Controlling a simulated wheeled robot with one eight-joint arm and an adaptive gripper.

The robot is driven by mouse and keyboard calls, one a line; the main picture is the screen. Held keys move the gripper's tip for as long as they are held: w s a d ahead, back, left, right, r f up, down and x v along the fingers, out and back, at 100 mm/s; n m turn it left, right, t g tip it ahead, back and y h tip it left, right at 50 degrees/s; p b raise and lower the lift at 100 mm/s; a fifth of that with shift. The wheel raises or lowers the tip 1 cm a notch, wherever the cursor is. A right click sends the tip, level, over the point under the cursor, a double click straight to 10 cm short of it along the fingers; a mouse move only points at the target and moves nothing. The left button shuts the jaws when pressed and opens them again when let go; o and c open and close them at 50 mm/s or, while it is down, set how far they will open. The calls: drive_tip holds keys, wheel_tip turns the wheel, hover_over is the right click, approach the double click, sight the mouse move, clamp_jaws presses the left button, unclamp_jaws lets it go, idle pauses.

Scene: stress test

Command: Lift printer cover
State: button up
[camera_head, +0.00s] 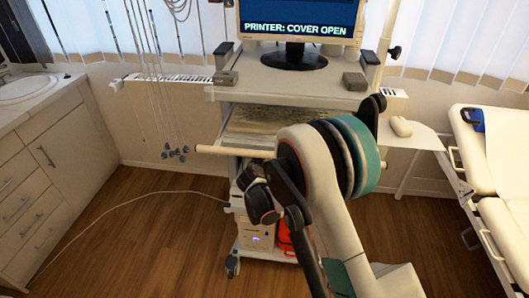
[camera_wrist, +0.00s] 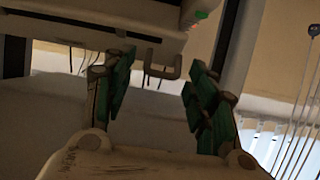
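In the head view a monitor (camera_head: 300,20) on a cart (camera_head: 300,95) reads "PRINTER: COVER OPEN". I cannot pick out the printer or its cover with certainty; my arm blocks part of the cart's middle shelf. In the wrist view my gripper (camera_wrist: 160,70) is open, with its two green-padded fingers spread apart. A small U-shaped bracket (camera_wrist: 165,68) shows in the gap between the fingertips, under a pale overhanging body (camera_wrist: 110,22). I see nothing held. I cannot tell whether the fingers touch the bracket. The fingers are hidden in the head view.
A pale horizontal bar (camera_head: 235,152) sticks out left of the cart. Cables (camera_head: 160,80) hang at the left. A counter with a sink (camera_head: 25,88) stands far left, a bed (camera_head: 490,150) at the right. A white mouse (camera_head: 401,127) lies on a side shelf. The left floor is open.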

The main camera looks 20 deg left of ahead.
drive_tip(key=s+d, duration=0.3)
drive_tip(key=s, duration=0.9)
drive_tip(key=shift+s+r, duration=0.2)
drive_tip(key=shift+s, duration=0.15)
